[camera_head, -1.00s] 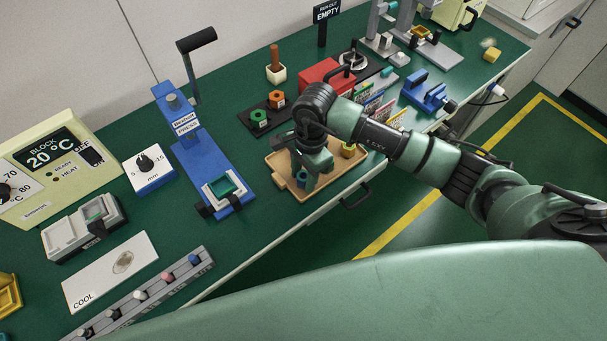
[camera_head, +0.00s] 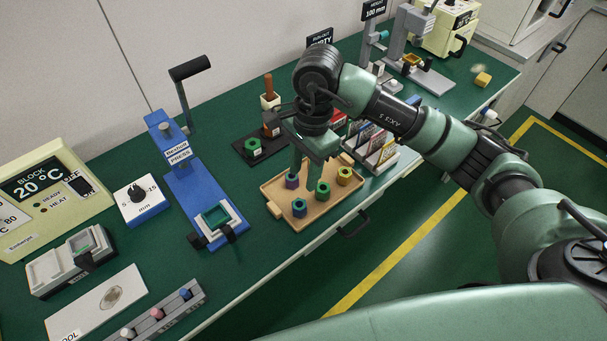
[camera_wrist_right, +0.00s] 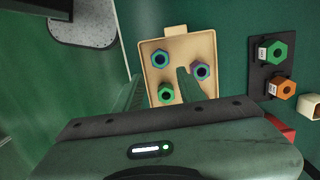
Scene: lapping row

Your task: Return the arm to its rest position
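My right gripper (camera_head: 306,166) hangs above the tan tray (camera_head: 277,193), fingers pointing down. In the right wrist view its two fingers (camera_wrist_right: 157,82) are spread apart with nothing held between them. The yellow piece is hidden in the wrist view. The right arm reaches in from the right side. My left gripper is not in view.
A blue press (camera_head: 197,190) with a tall lever stands left of the tray. A card rack (camera_head: 376,154) is close by on the right. A black holder (camera_head: 243,148) with green and orange pieces lies behind. Clear floor lies beyond the bench edge.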

